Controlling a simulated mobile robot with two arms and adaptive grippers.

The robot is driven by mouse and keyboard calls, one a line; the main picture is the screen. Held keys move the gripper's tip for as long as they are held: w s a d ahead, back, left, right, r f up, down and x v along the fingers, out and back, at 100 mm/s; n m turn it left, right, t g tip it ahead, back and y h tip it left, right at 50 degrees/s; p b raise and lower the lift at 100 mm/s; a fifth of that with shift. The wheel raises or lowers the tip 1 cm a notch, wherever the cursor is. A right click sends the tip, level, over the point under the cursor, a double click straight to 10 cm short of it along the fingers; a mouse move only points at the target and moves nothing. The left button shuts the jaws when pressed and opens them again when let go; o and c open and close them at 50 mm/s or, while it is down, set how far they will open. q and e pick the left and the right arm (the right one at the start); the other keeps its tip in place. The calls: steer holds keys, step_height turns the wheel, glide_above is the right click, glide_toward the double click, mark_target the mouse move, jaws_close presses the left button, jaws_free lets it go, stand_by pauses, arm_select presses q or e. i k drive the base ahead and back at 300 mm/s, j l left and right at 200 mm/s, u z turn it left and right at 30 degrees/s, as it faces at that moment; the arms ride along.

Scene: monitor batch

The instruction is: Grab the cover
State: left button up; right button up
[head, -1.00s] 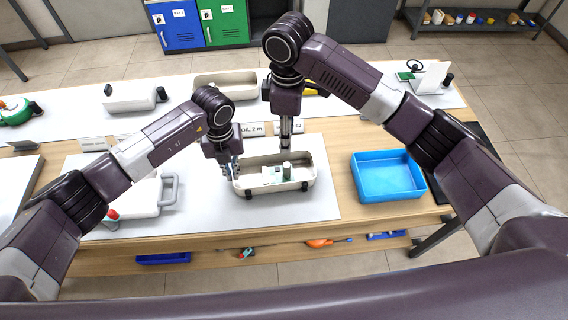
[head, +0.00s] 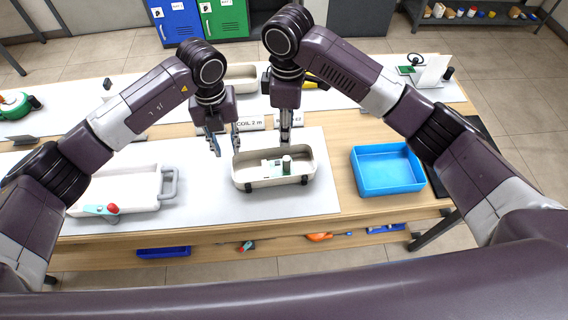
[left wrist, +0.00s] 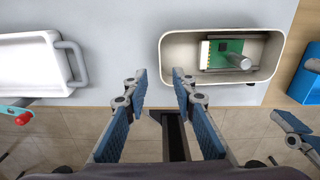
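The likely cover is a white, shallow, tray-like shell (head: 135,186) with a grey handle (head: 170,184) at its right end. It lies on the grey mat at left, and the left wrist view shows it at upper left (left wrist: 28,62). An open cream housing (head: 247,181) with a green board (left wrist: 225,47) and a grey cylinder inside stands to its right. My left gripper (head: 226,143) is open and empty, above and behind the housing's left end. My right gripper (head: 286,132) is over the housing's back rim; its finger gap is unclear.
A blue bin (head: 386,172) stands right of the mat. A red-and-teal tool (head: 100,210) lies at the shell's front edge. Small label signs (head: 250,123) and another cream housing (head: 240,78) are behind. The mat between shell and housing is clear.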

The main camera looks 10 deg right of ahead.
mark_target(250, 172)
steer(key=k, duration=1.5)
